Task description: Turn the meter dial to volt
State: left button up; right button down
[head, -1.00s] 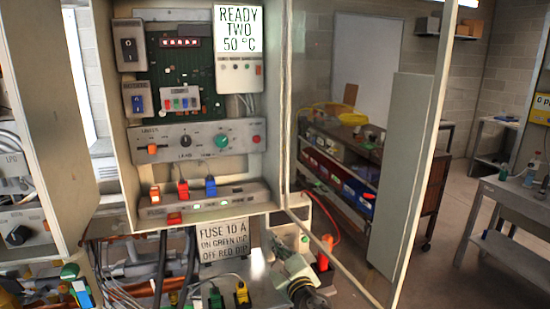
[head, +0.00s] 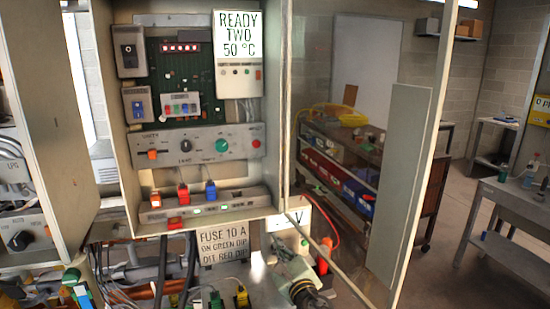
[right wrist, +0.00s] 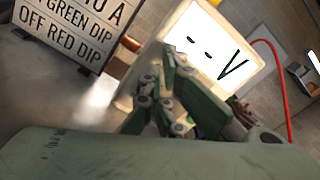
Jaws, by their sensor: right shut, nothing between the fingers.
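The meter (head: 305,212) is a pale box below the cabinet's right corner. Its lit white display shows a V in the head view. In the right wrist view the display (right wrist: 212,45) reads two dashes and a V. My right gripper (head: 279,246) is at the meter's lower front, just below the display. In the right wrist view its green fingers (right wrist: 165,75) are shut and empty, in front of the meter's face. They hide the dial, so I cannot see its pointer or whether the fingers touch it. My left gripper is not in view.
The open cabinet (head: 130,225) with its switches hangs above. A fuse sign (head: 222,246) stands left of the meter, and a red cable (head: 328,218) and orange probe (head: 325,255) are to its right. A glass door (head: 345,150) stands open at right.

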jog(key=shift+s+d, duration=0.15)
jog(key=shift+d, duration=0.1)
jog(key=p+v, duration=0.1)
jog(key=v, duration=0.1)
jog(key=p+v, duration=0.2)
jog(key=v, duration=0.1)
jog(key=shift+a+r, duration=0.1)
jog(key=shift+r, duration=0.1)
jog(key=shift+s, duration=0.3)
jog(key=shift+f, duration=0.1)
